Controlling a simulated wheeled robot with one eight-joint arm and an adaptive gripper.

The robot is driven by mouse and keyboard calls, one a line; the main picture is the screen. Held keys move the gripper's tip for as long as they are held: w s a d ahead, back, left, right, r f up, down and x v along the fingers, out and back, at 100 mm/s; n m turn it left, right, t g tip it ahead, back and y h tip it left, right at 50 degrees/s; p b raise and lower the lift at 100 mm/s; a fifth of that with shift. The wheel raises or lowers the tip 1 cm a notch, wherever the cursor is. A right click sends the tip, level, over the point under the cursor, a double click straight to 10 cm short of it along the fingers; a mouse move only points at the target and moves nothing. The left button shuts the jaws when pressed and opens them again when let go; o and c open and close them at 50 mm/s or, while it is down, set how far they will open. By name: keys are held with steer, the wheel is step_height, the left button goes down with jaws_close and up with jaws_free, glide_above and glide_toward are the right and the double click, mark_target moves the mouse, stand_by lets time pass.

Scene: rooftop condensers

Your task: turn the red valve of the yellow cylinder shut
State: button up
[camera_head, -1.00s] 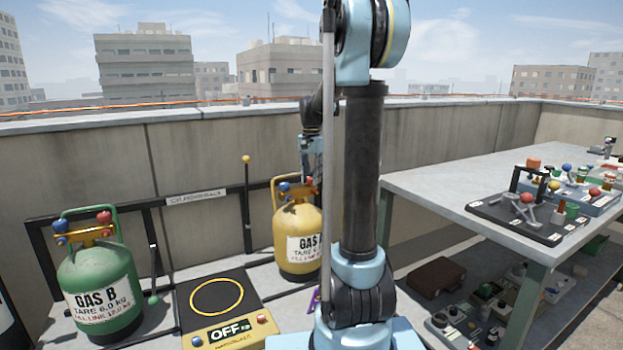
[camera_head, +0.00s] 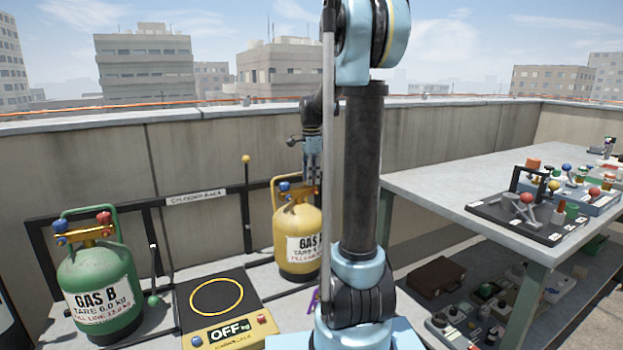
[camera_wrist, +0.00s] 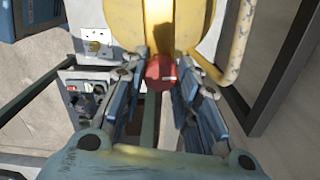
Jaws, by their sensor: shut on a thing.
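The yellow cylinder (camera_head: 298,240) stands on the left bench by the parapet, partly hidden behind my arm. Its blue valve (camera_head: 284,187) shows on the left side of its top, while its red valve is hidden in the head view. My gripper (camera_head: 311,180) reaches down at the top right of the cylinder. In the wrist view, the red valve (camera_wrist: 160,72) sits between my two fingertips, against the yellow cylinder body (camera_wrist: 150,22). My gripper is shut on the red valve. Exact finger contact is partly hard to see.
A green cylinder (camera_head: 98,285) with its own red and blue valves stands at the left. A scale (camera_head: 218,298) reading OFF lies between the cylinders. A black rack bar with upright levers runs behind. A grey table (camera_head: 430,184) stands at the right.

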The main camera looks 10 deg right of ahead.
stand_by(0.4)
steer(key=o, duration=1.1)
steer(key=shift+c, duration=0.2)
steer(key=shift+r, duration=0.1)
step_height(320, 180, up, 12)
steer(key=shift+f, duration=0.2)
steer(key=s+f+n, duration=0.5)
steer(key=s+f, duration=0.3)
steer(key=s, duration=0.3)
steer(key=s+f+n+t, duration=0.1)
steer(key=s+f+n, duration=0.5)
steer(key=s+f, duration=0.3)
steer(key=s+f+n+t, duration=0.1)
steer(key=s+f+n, duration=0.4)
steer(key=s, duration=1)
step_height(320, 180, down, 4)
steer(key=shift+d+r+n, duration=0.15)
steer(key=shift+r+n, duration=0.1)
steer(key=shift+n, duration=0.05)
